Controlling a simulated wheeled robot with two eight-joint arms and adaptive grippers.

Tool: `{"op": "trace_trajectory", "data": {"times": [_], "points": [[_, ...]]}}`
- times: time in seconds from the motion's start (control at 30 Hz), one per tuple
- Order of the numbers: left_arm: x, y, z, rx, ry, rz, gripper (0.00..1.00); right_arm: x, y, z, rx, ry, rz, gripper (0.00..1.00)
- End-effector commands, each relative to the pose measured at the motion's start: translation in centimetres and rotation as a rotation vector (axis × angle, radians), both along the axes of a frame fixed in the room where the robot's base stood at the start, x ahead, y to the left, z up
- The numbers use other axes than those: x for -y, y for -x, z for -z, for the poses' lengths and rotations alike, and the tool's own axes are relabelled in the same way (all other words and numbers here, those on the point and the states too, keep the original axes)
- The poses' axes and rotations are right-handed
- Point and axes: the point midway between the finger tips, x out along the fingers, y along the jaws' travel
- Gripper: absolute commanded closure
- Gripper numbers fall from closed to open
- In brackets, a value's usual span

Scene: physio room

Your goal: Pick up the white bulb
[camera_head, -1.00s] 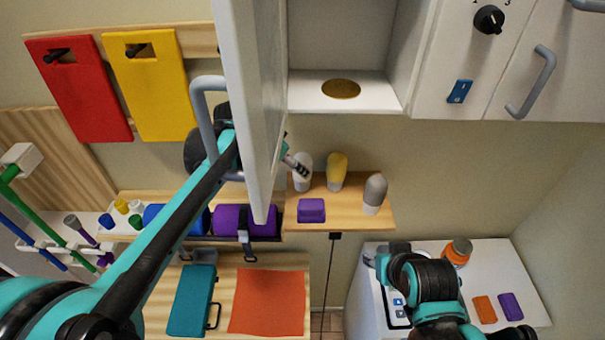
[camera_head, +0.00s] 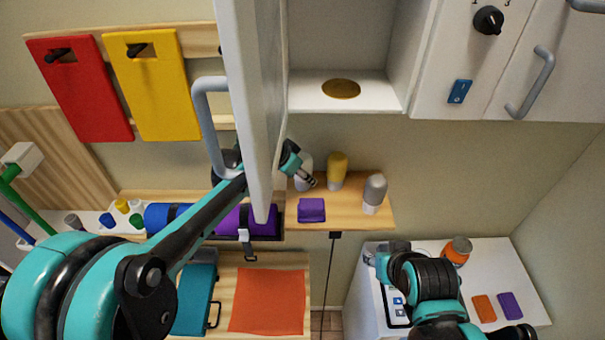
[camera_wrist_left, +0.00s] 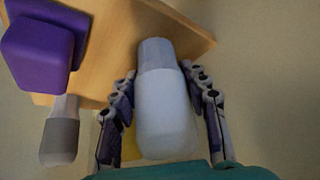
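The white bulb (camera_head: 304,163) stands at the left of the small wooden wall shelf (camera_head: 350,213), partly hidden by my left gripper (camera_head: 311,182). In the left wrist view the bulb (camera_wrist_left: 166,110) lies between the two fingers of my left gripper (camera_wrist_left: 160,95), one on each side. Narrow gaps show beside it, so the gripper looks open around it, not closed on it. A yellow bulb (camera_head: 337,170) and a grey bulb (camera_head: 375,192) stand farther right on the shelf. My right arm shows at lower right, but I cannot make out its fingers.
A white cabinet door (camera_head: 255,110) hangs open beside my left arm, its edge close to the arm. A purple block (camera_head: 311,210) lies at the shelf front. The open cabinet compartment (camera_head: 305,100) is above. An orange-lidded jar (camera_head: 457,252) stands on the white counter at right.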

Motion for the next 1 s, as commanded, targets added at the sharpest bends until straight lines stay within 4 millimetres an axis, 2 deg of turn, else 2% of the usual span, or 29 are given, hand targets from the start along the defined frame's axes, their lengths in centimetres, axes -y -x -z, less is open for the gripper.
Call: {"op": "trace_trajectory", "data": {"times": [0.07,0.5,0.67,0.8,1.0], "points": [[0.0,0.0,0.0,0.0,0.0,0.0,0.93,0.0,0.0,0.0,0.0,0.0,0.0,0.6],[0.0,0.0,-0.3,0.0,0.0,0.0,0.93,0.0,0.0,0.0,0.0,0.0,0.0,0.6],[0.0,0.0,-1.6,0.0,0.0,0.0,0.93,0.0,0.0,0.1,0.0,0.0,0.0,0.6],[0.0,0.1,-3.7,0.0,0.0,0.0,0.93,0.0,0.0,0.2,0.0,0.0,0.0,0.6],[-3.3,3.3,-3.4,0.0,0.0,-0.004,0.93,0.0,0.0,0.7,0.0,0.0,0.0,0.6]]}}
